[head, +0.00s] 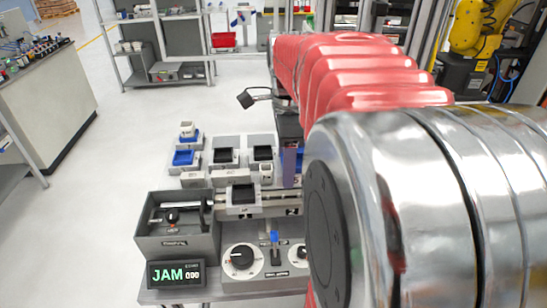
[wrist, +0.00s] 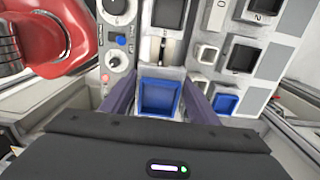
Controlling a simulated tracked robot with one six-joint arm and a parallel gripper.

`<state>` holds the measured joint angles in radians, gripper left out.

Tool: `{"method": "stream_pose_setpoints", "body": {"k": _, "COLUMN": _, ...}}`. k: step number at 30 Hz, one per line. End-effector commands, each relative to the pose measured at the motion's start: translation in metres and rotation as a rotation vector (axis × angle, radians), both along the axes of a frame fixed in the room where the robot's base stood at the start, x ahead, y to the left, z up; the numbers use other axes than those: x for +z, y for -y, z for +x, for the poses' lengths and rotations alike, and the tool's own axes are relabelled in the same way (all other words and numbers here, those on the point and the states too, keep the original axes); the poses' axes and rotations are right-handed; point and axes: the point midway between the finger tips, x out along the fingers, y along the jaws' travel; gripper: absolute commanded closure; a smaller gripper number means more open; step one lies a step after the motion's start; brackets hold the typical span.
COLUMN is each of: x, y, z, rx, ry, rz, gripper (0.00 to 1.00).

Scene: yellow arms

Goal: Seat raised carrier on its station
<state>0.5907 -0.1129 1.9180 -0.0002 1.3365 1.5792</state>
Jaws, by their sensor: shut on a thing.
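In the wrist view a blue-lined carrier with a pale rim (wrist: 158,98) sits between the two dark purple fingers of my gripper (wrist: 159,86). The fingers are shut on its left and right sides. How high it stands over the bench cannot be told. In the head view my arm hides most of the gripper; only a purple finger shows beside the bench fixtures. A grey carrier with a dark recess (head: 243,196) sits on the rail (head: 278,199) in the middle. Two more dark recessed blocks, one left (head: 225,157) and one right (head: 262,154), stand behind it.
A display reading JAM (head: 175,274) stands at the front left by a grey open box (head: 176,242). A panel with a dial (head: 242,257) and blue-tipped lever (head: 275,240) is in front. A blue-lined block (head: 184,158) sits at the back left. Floor left is clear.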

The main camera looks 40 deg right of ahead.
Motion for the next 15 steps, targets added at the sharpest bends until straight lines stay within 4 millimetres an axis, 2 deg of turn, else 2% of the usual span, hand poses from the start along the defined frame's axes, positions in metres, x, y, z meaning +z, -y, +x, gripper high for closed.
{"method": "stream_pose_setpoints", "body": {"k": 15, "x": -0.0049, "y": 0.0000, "z": 0.0000, "rx": -0.001, "ry": 0.000, "rz": 0.000, "gripper": 0.77}}
